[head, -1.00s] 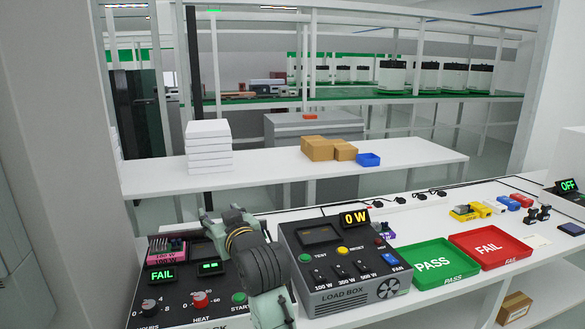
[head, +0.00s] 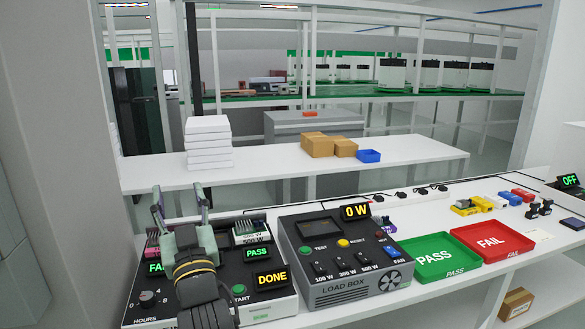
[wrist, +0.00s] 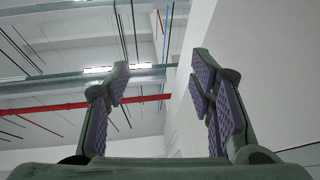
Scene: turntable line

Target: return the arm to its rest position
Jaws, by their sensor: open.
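My gripper (head: 180,204) is raised above the left test unit in the head view, fingers pointing up and spread apart. In the wrist view the two fingers of my gripper (wrist: 163,85) stand apart with nothing between them, and the ceiling shows behind. My arm stands in front of the left test unit (head: 262,310) and hides part of its panel.
The load box (head: 345,290) reads 0 W. The test unit shows PASS and DONE; another display is partly hidden. A green PASS tray (head: 437,271) and red FAIL tray (head: 515,253) look empty. A white shelf (head: 270,171) with boxes stands behind.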

